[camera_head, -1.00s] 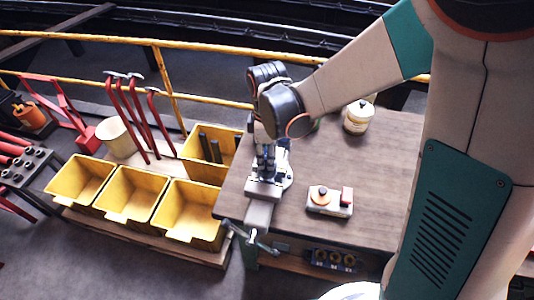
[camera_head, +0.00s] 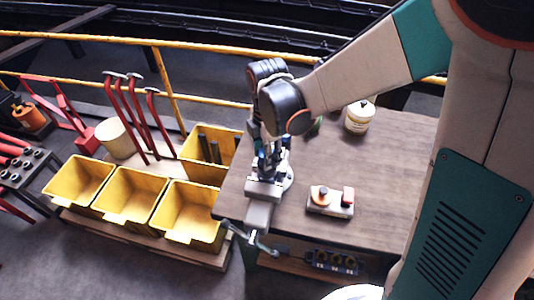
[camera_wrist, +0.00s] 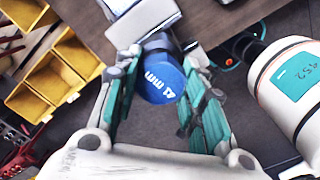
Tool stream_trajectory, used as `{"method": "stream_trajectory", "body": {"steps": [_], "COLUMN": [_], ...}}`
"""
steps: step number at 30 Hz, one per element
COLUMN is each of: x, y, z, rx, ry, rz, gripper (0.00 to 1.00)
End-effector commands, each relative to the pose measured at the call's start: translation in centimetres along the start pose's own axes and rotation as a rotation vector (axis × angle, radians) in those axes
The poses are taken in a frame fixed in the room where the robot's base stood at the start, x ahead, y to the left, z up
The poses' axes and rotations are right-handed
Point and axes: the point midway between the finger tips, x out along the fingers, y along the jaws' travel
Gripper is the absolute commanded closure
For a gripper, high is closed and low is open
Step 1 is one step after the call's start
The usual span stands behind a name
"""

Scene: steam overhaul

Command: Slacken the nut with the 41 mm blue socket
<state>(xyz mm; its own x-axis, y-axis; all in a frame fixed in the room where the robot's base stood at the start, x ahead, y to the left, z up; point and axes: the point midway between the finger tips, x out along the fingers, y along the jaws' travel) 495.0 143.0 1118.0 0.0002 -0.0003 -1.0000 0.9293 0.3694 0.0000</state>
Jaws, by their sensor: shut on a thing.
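The blue socket (camera_wrist: 163,80), marked "41 mm", sits between the fingers of my gripper (camera_wrist: 165,88) in the wrist view. My gripper is shut on it. In the head view my gripper (camera_head: 270,155) points down over the grey vice (camera_head: 264,188) at the workbench's left edge. The vice also shows beyond the socket in the wrist view (camera_wrist: 145,22). No nut shows; the socket and fingers cover the place beyond them. I cannot tell whether the socket is around a nut.
The workbench (camera_head: 380,160) carries a small box with an orange knob (camera_head: 330,201) and a white pot (camera_head: 359,117). Yellow bins (camera_head: 137,195) stand left of the bench, with red-handled hammers (camera_head: 135,115) behind. A yellow rail (camera_head: 200,98) runs behind. The bench's middle is clear.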

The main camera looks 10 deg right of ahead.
Motion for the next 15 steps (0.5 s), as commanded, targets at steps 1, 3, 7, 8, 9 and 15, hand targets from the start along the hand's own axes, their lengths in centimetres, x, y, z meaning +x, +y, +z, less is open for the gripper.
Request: {"method": "stream_trajectory", "body": {"steps": [1,3,7,8,9,15], "x": [0.05,0.01,-0.02,-0.02,-0.02,0.04], "y": [-0.06,-0.06,-0.06,-0.06,-0.06,-0.06], "z": [-0.01,-0.01,-0.01,-0.01,-0.01,-0.01], "rx": [-0.024,-0.043,-0.046,-0.046,-0.045,-0.129], "ry": [0.000,0.000,0.000,0.000,0.000,0.000], "rz": [-0.001,-0.001,-0.001,-0.001,-0.001,-0.001], "gripper": [1.00,1.00,1.00,1.00,1.00,1.00]}}
